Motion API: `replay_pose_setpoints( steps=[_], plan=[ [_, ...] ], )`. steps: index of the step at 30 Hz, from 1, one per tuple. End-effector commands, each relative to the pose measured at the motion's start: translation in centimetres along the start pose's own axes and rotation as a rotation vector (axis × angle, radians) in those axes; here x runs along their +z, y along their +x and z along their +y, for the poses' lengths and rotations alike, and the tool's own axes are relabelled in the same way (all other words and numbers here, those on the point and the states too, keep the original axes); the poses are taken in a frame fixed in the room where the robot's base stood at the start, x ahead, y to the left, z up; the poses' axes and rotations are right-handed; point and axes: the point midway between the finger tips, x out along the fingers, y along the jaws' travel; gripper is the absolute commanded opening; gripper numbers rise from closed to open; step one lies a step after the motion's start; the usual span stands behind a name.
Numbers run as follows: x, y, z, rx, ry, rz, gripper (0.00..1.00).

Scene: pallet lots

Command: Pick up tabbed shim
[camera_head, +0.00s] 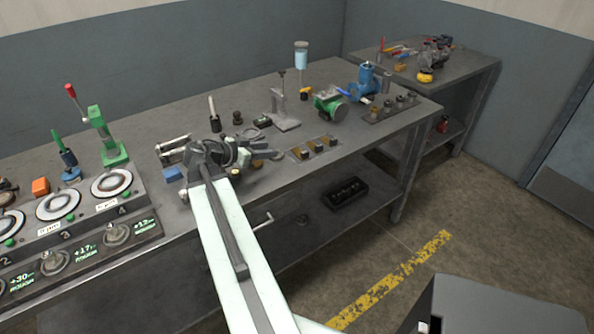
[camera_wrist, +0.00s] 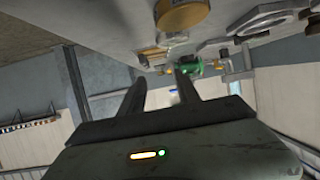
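My gripper (camera_head: 238,152) is over the middle of the long bench in the head view, partly hidden by my own arm. In the wrist view its two fingers stand apart with an empty gap between them (camera_wrist: 161,80). I cannot identify the tabbed shim with certainty. The fingers touch none of these visibly.
A tray with brass blocks (camera_head: 313,148) lies to the right. A control panel with dials (camera_head: 60,232) fills the left end.

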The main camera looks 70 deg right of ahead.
Motion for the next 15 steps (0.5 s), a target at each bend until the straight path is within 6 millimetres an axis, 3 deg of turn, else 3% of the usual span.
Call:
replay_pose_setpoints(
  steps=[1,3,10,15],
  plan=[
    [0.6,2.8,1.7,0.04,0.016,-0.001,0.39],
    [0.3,4.5,3.1,0.072,0.029,-0.001,0.39],
    [-0.1,5.8,3.9,0.092,0.036,-0.003,0.39],
    [0.1,7.8,4.0,0.091,0.036,-0.004,0.39]
  ],
)
